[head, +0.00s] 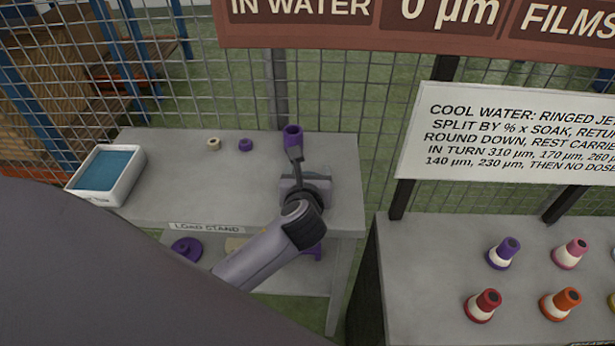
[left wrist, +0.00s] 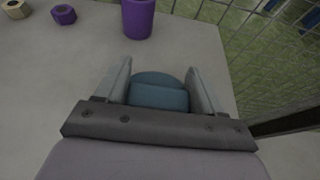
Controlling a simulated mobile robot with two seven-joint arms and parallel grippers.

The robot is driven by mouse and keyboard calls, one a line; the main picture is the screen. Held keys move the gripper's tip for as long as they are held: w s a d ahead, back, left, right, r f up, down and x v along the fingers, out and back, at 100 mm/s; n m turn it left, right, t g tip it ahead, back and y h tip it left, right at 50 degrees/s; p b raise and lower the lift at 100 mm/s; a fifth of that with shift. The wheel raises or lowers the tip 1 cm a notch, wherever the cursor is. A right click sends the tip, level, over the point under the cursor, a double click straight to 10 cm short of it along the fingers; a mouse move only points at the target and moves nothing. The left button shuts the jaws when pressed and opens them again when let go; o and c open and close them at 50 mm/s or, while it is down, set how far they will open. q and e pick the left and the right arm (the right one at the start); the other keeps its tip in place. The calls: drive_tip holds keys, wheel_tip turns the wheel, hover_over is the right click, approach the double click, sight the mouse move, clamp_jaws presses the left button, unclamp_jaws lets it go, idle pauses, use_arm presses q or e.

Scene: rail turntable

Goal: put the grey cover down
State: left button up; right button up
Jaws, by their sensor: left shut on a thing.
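My left gripper (head: 294,160) is over the right part of the load stand (head: 200,190), close to a purple cylinder (head: 293,134). In the left wrist view its two fingers (left wrist: 158,72) stand on either side of a rounded blue-grey piece, which I take to be the grey cover (left wrist: 160,92). The gripper is shut on it. The purple cylinder (left wrist: 138,18) stands just beyond the fingers, apart from the piece. I cannot tell whether the cover touches the stand top. Its underside is hidden. My right gripper is not in view.
A white tray with a blue inside (head: 125,185) sits at the stand's left end. A small cream ring (head: 214,144) and a purple ring (head: 246,145) lie at the back. Mesh fence runs behind. A right-hand table (head: 410,240) holds several coloured pieces. The stand's middle is clear.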

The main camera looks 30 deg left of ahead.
use_arm(q)
drive_tip(key=shift+f, duration=0.25)
drive_tip(key=o, duration=1.4)
drive_tip(key=shift+f, duration=0.1)
drive_tip(key=p+v, duration=0.1)
drive_tip(key=v, duration=1.1)
